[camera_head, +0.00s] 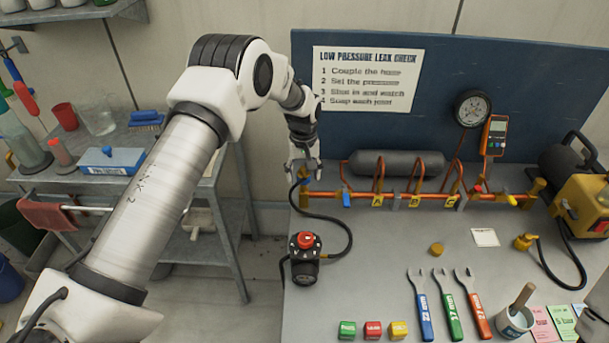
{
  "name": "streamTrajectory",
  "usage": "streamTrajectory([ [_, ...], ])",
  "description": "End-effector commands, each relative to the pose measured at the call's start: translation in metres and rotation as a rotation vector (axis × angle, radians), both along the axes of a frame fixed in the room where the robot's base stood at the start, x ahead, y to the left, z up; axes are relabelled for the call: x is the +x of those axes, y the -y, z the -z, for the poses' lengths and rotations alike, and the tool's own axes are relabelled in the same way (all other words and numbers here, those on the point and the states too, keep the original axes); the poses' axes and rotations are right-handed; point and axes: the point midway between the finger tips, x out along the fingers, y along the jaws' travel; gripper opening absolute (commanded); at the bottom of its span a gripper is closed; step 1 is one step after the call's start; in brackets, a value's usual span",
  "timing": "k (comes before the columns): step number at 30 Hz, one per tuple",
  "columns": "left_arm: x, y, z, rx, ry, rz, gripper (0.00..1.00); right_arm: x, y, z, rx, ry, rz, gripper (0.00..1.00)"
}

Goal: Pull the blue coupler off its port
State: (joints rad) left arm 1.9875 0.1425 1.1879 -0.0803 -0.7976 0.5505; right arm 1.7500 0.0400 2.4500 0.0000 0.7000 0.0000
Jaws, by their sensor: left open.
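My left gripper (303,170) is open at the left end of the copper manifold pipe (325,193). Its fingers are around or just above the pipe's end fitting, where a black hose joins; I cannot tell whether they touch it. A small blue piece (346,199) sits on the pipe just right of the gripper. I cannot tell whether it is the blue coupler or a valve handle. The black hose (345,228) curves from the end fitting down to a black regulator with a red knob (305,242). My right gripper is not in view.
A blue back panel (440,75) stands behind the bench. A grey cylinder (395,163), gauge (472,108) and yellow pump (585,205) are at the back and right. Several wrenches (447,305) and small coloured blocks (372,330) lie in front. The bench middle is mostly clear.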

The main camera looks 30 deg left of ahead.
Motion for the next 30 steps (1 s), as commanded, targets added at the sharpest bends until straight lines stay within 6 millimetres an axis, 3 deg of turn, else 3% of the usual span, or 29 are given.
streamTrajectory([
  [5, 0.0, 0.0, 0.0, 0.0, 0.0, 0.0, 0.66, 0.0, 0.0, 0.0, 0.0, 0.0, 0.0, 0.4],
  [8, 0.0, 0.0, 0.0, 0.0, 0.0, 0.0, 0.37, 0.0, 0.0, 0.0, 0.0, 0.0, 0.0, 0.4],
  [11, 0.0, 0.0, 0.0, 0.0, 0.0, 0.0, 0.02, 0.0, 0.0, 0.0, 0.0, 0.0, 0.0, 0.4],
  [30, 0.0, 0.0, -0.019, 0.0, 0.0, 0.0, 0.0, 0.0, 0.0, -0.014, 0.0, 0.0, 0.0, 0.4],
])
